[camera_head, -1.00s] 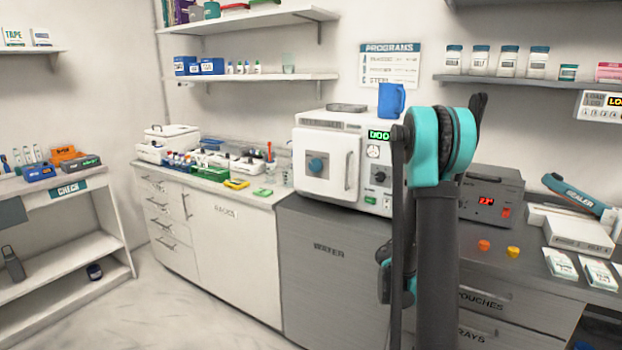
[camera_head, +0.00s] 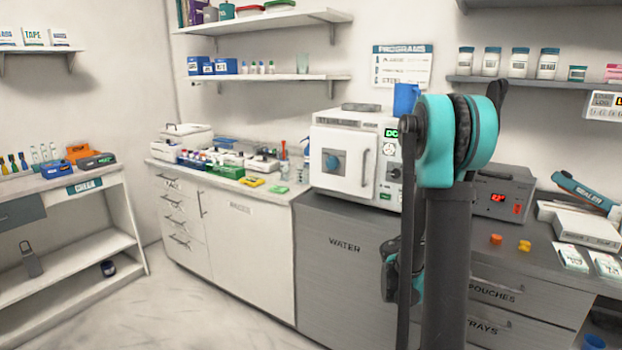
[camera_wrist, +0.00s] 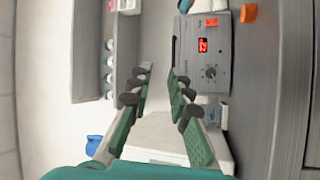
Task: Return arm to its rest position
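My arm stands folded in the head view, with its teal elbow joint (camera_head: 437,140) high in front of the white autoclave (camera_head: 342,160). Its lower part hides some of the counter front. My gripper (camera_wrist: 160,74) shows in the wrist view with its two green-padded fingers apart and nothing between them. Beyond the fingers there is a grey box with a red display (camera_wrist: 210,72); this box also shows in the head view (camera_head: 503,200). I cannot make out the fingers clearly in the head view.
An orange cube (camera_head: 496,240) and a yellow-orange cube (camera_head: 524,246) sit on the right counter. A blue jug (camera_head: 404,100) stands on the autoclave, partly behind my arm. A white shelf unit (camera_head: 75,240) stands at the left. The floor (camera_head: 200,310) in front of the cabinets is clear.

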